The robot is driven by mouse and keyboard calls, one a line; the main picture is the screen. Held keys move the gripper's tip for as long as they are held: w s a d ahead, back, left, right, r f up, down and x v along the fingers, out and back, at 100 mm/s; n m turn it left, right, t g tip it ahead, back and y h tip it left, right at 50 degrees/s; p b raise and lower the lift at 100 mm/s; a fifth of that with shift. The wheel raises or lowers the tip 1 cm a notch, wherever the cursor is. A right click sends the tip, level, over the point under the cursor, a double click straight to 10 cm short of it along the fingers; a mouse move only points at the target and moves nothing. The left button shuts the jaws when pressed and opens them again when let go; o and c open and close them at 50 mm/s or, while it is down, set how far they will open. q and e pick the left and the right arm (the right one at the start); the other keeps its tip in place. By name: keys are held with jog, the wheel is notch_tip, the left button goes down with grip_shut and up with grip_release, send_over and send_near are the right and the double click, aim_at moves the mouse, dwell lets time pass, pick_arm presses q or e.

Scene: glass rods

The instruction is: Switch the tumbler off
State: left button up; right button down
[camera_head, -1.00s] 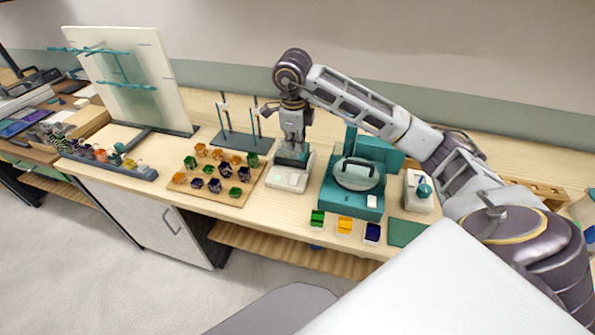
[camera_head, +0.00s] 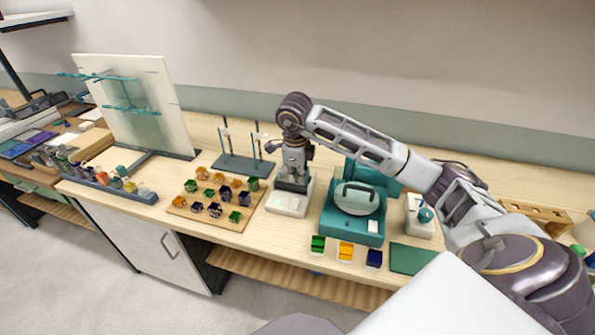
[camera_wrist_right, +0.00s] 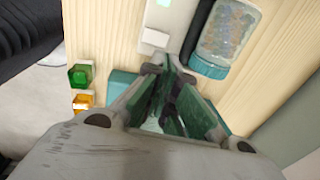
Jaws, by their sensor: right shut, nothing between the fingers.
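The tumbler (camera_head: 287,203) is a low white unit on the bench, with a pale panel at its front. In the right wrist view its white body (camera_wrist_right: 155,38) shows beside a clear barrel (camera_wrist_right: 229,32) with a blue cap, holding small pieces. My right gripper (camera_head: 294,174) points down over the tumbler and hides part of it in the head view. In the right wrist view the gripper (camera_wrist_right: 172,72) is shut and empty, its fingertips close to the white body and the barrel's cap. Contact cannot be told. My left gripper is not in view.
A teal machine (camera_head: 345,231) with a round pale lid stands just right of the tumbler. A wooden board (camera_head: 230,225) with several coloured pieces lies to the left. A rod stand (camera_head: 240,163) is behind. Small green, yellow and blue bins sit at the front edge.

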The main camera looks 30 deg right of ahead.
jog(key=p, duration=0.1)
send_over(299, 204)
notch_tip(299, 204, down, 9)
jog(key=shift+s+a+r, duration=0.1)
jog(key=shift+s+a, duration=0.05)
jog(key=shift+f, duration=0.55)
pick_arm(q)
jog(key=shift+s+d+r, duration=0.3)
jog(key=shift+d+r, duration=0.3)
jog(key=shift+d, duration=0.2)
pick_arm(e)
jog(key=shift+f, duration=0.2)
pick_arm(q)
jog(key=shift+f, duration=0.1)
pick_arm(e)
jog(key=shift+d+f, duration=0.2)
jog(key=shift+f, duration=0.1)
jog(key=shift+y, duration=0.3)
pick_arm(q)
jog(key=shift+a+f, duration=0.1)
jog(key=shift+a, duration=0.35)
pick_arm(e)
jog(key=shift+g, duration=0.3)
